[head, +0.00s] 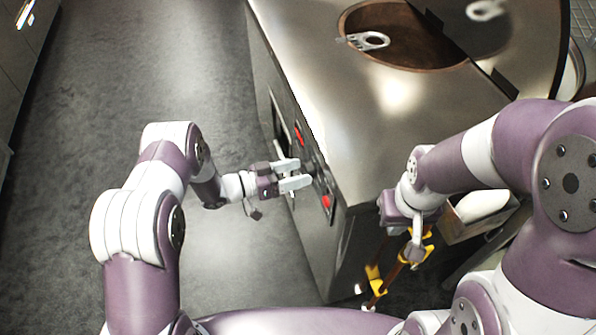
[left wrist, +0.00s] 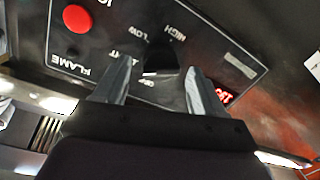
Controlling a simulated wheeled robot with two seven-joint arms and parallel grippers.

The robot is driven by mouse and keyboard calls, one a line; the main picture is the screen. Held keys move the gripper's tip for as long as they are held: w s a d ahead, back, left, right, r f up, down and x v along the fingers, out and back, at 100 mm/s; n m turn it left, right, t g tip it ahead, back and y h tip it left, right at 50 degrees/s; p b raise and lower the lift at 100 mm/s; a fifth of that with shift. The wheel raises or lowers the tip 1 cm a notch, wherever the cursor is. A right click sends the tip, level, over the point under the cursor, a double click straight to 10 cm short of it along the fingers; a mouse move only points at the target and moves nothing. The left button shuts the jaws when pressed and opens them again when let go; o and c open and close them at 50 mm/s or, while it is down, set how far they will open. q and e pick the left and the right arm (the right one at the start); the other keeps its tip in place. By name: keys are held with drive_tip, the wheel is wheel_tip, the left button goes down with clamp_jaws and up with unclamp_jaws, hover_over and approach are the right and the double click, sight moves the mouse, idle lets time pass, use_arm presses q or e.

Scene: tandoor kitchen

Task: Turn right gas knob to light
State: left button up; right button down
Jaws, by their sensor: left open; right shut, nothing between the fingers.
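The black gas knob (left wrist: 163,56) is on a dark control panel (left wrist: 118,22) in the left wrist view, among the labels HIGH, LOW, OFF and FLAME. A short white mark shows near its lower edge. My left gripper (head: 304,173) is open at the oven's front panel; in the left wrist view its fingers (left wrist: 158,76) are on either side of the knob. I cannot tell whether they touch it. In the head view the knob cannot be made out behind the fingers. My right gripper (head: 416,252) is shut and empty, low at the right, away from the panel.
The steel oven (head: 330,80) has a round opening (head: 405,45) on top. Yellow-and-brown objects (head: 375,280) stand near my right gripper. The floor (head: 150,60) at left is clear.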

use_arm(q)
drive_tip(key=v, duration=1.1)
drive_tip(key=shift+s+a, duration=0.15)
drive_tip(key=shift+a, duration=0.2)
